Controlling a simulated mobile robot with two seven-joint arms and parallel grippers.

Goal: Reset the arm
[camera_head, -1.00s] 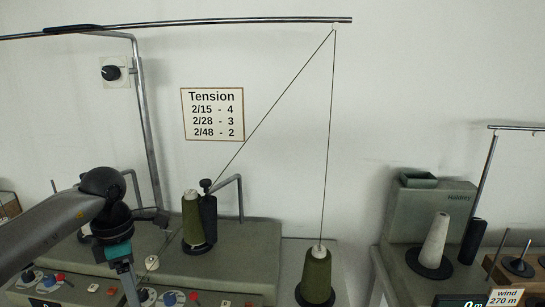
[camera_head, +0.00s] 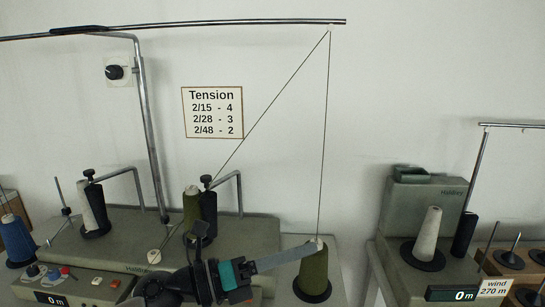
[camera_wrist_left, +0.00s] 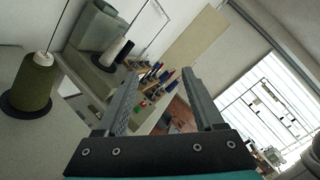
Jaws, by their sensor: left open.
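My left gripper (camera_head: 280,266) is low in the middle of the head view, dark with a teal band, its fingers pointing right. Its grey finger passes in front of the green yarn cone (camera_head: 314,275) in that view; whether they touch I cannot tell. In the left wrist view my left gripper (camera_wrist_left: 160,80) is open with nothing between its fingers, and the green cone (camera_wrist_left: 33,84) stands apart at the left. My right gripper is not in view.
The winding machine (camera_head: 125,250) with several cones stands behind my left arm. A thread runs from the green cone up to the overhead rod (camera_head: 250,22). A second winder (camera_head: 415,215) with a white cone (camera_head: 430,235) is at right. A tension sign (camera_head: 213,112) hangs on the wall.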

